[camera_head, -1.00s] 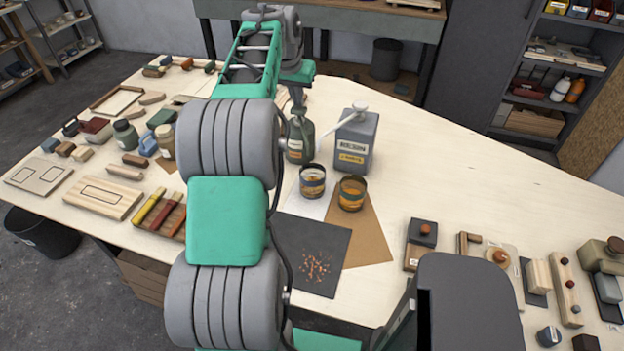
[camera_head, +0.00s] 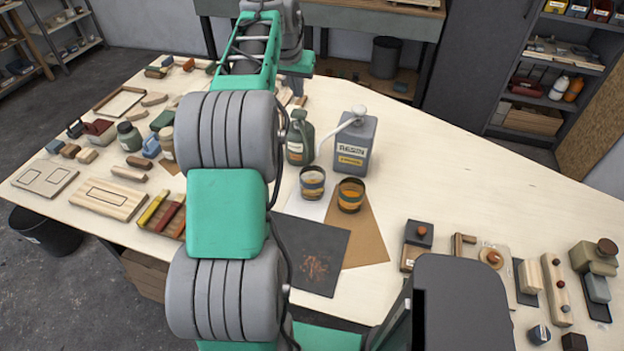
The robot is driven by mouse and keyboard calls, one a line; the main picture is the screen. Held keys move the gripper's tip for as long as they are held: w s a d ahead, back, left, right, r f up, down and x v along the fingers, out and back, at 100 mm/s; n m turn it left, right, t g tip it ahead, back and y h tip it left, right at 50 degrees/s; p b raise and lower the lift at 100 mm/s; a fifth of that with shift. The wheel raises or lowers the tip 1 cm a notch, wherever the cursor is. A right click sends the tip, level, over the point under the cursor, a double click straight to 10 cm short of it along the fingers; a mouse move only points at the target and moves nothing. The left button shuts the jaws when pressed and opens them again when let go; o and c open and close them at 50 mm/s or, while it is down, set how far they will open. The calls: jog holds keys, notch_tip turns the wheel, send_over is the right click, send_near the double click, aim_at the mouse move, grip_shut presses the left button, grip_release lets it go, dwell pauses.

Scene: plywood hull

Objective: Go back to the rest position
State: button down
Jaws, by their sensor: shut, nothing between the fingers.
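My arm rises through the left middle of the head view, with its green and grey links reaching over the workbench (camera_head: 480,190) to the far side. The far end of my arm bends down near the back edge of the bench. My gripper's fingers do not show; the arm's own links hide that end. No held object shows.
Near the arm stand a green bottle (camera_head: 297,152), a grey resin can (camera_head: 355,150) and two cups (camera_head: 312,183) (camera_head: 350,196). A dark sheet (camera_head: 310,255) lies in front. Blocks and tools crowd the left and front right. The bench's right middle is clear.

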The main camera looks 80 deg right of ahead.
notch_tip(320, 180, up, 2)
jog(key=shift+r+p, duration=0.2)
jog(key=shift+p, duration=0.5)
jog(key=w+a+r+n+t, duration=0.25)
jog(key=w+a+n, duration=0.55)
jog(key=w+a, duration=1.65)
jog(key=w+a+f+n+t+y, duration=0.1)
jog(key=w+a+n, duration=0.1)
jog(key=a, duration=0.5)
jog(key=w+a+n+t+y, duration=0.1)
jog(key=w+a+n, duration=0.1)
jog(key=a, duration=0.5)
jog(key=s+a+f+n+y, duration=0.1)
jog(key=s+a+f+n, duration=0.1)
jog(key=a, duration=0.5)
jog(key=s+a+f+n, duration=0.2)
jog(key=a, duration=0.6)
jog(key=s+a+f+n+y, duration=0.1)
jog(key=s+a+f+n, duration=0.1)
jog(key=a, duration=0.6)
jog(key=shift+s+f+n+y, duration=0.35)
jog(key=shift+f+n, duration=0.15)
jog(key=shift+f, duration=0.1)
